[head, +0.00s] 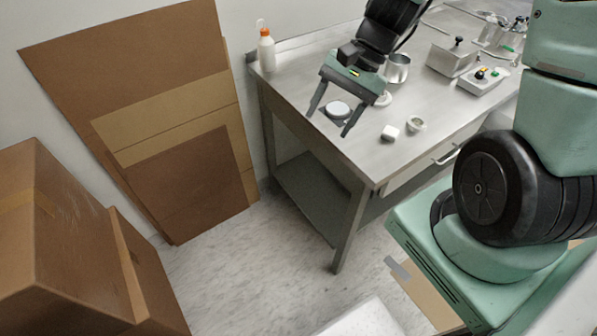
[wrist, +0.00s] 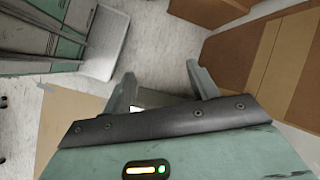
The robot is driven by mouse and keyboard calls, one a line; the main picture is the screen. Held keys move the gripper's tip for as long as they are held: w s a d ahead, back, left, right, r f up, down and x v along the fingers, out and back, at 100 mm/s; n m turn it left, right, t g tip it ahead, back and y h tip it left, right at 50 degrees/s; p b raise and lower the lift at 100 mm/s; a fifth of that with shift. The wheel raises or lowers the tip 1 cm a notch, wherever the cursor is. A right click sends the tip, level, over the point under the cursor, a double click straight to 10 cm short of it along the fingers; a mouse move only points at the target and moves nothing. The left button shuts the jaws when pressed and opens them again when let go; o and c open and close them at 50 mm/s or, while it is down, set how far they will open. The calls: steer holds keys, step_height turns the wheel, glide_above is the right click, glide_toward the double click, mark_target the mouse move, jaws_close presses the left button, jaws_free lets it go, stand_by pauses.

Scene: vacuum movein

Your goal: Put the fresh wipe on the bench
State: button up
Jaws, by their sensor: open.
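The steel bench (head: 290,88) stands against the wall in the head view. A small white, soft-edged block (head: 390,132) lies on it near the front edge; I cannot tell whether this is the fresh wipe. My gripper (head: 328,122) is over the bench's left part, fingers apart, pointing down toward the front left. A pale round disc (head: 337,108) shows between the fingers, and I cannot tell its height. In the wrist view my gripper (wrist: 160,72) is open, with floor showing between the fingertips. A small white patch (wrist: 138,109) shows near the finger bases, partly hidden.
Cardboard sheets (head: 150,90) lean on the wall; boxes (head: 60,230) stand at left.

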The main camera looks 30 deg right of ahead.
steer(key=s+a+r+n+h, duration=0.2)
steer(key=s+a+r+n, duration=0.1)
steer(key=s+a+n, duration=0.4)
steer(key=s+a+r+n+h, duration=0.3)
steer(key=s+a+n, duration=0.4)
steer(key=n, duration=0.4)
steer(key=shift+a+n, duration=0.3)
steer(key=shift+a, duration=0.4)
steer(key=shift+w, duration=0.1)
